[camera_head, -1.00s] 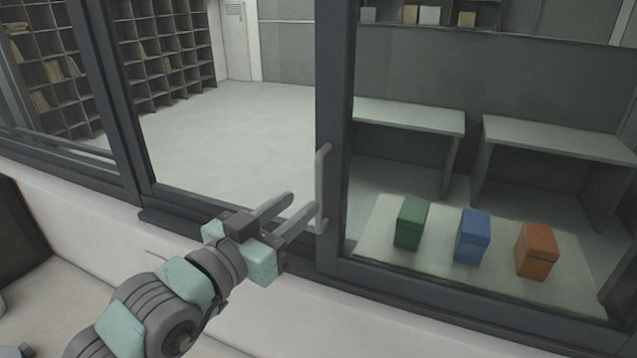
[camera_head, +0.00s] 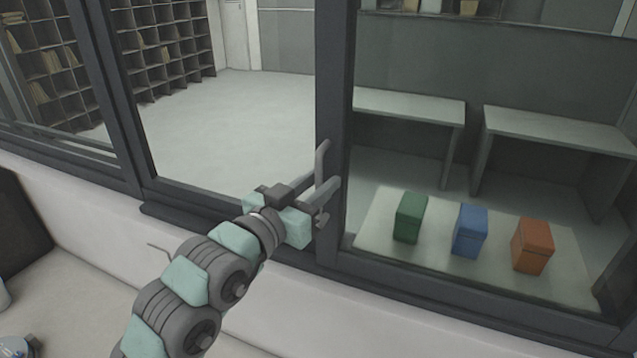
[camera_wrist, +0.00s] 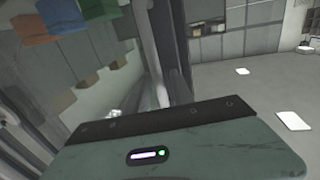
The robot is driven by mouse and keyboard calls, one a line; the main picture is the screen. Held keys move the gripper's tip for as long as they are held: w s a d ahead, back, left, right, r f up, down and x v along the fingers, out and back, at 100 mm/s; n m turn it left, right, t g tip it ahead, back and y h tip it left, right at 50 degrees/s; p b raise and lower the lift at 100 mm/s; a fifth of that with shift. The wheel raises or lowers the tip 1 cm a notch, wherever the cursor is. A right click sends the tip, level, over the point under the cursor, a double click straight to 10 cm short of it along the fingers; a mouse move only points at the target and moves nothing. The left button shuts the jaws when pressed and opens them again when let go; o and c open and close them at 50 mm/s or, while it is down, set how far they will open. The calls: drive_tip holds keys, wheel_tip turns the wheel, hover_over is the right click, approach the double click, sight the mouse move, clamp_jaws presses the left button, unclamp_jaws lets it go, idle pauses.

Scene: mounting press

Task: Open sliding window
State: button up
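The sliding window's dark upright frame (camera_head: 334,100) stands near the middle of the head view and bears a grey vertical bar handle (camera_head: 322,158). My gripper (camera_head: 322,182) is at this handle, with its two fingers apart and reaching to either side of it. The lower handle is partly hidden by the fingers; I cannot tell whether they touch it. In the wrist view, the dark window frame (camera_wrist: 178,60) runs upright past the gripper body, and the fingertips are hidden.
Behind the right pane, green (camera_head: 410,217), blue (camera_head: 470,230) and orange (camera_head: 533,246) boxes stand on a pale mat (camera_head: 375,228). Two tables stand behind them. The dark lower window rail (camera_head: 430,290) runs beneath my arm's reach. The floor beyond the left section is clear.

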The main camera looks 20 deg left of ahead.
clamp_jaws()
idle(1.1)
